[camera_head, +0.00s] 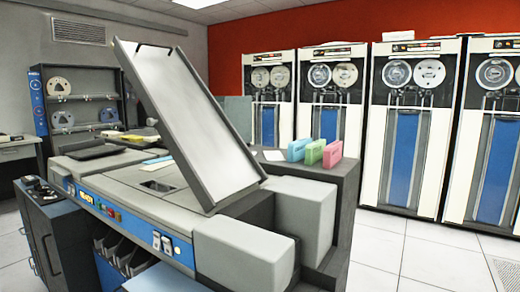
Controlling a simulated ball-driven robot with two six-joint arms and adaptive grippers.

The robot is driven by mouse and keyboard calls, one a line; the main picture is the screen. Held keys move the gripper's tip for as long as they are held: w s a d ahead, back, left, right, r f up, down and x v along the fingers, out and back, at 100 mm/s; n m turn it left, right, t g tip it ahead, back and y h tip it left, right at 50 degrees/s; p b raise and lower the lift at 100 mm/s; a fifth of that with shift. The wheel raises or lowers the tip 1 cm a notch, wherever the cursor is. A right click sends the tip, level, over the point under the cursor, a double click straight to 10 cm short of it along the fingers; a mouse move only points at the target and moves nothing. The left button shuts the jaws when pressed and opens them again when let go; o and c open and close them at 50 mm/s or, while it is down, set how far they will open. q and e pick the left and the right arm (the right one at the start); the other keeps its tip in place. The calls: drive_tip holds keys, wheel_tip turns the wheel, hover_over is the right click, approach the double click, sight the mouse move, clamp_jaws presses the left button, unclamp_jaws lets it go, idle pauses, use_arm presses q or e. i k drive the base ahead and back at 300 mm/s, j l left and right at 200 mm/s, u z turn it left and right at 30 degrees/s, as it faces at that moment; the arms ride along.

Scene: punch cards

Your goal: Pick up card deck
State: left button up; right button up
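Three small box-shaped blocks that look like card decks stand upright in a row on the grey surface behind the machine: a light blue one (299,149), a green one (315,151) and a pink one (332,153). I cannot tell which of them is the task's card deck. A flat light blue piece (158,160), perhaps cards, lies on top of the machine. Neither of my grippers shows in the head view.
The large grey and blue card machine (120,184) fills the foreground, with a tilted metal tray (190,115) rising from it. Tall tape cabinets (333,110) line the red wall. A reel shelf (40,110) stands left. White floor (400,250) is clear at right.

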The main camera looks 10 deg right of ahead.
sight(297, 150)
drive_tip(key=i+l+u, duration=0.2)
drive_tip(key=l+u, duration=0.25)
drive_tip(key=l, duration=0.3)
drive_tip(key=l+u, duration=0.5)
drive_tip(key=l, duration=0.3)
drive_tip(key=l+u, duration=0.45)
drive_tip(key=l, duration=0.35)
drive_tip(key=l+z, duration=0.1)
drive_tip(key=l, duration=0.75)
drive_tip(key=i+l, duration=0.1)
drive_tip(key=l, duration=0.7)
drive_tip(key=l+z, duration=0.05)
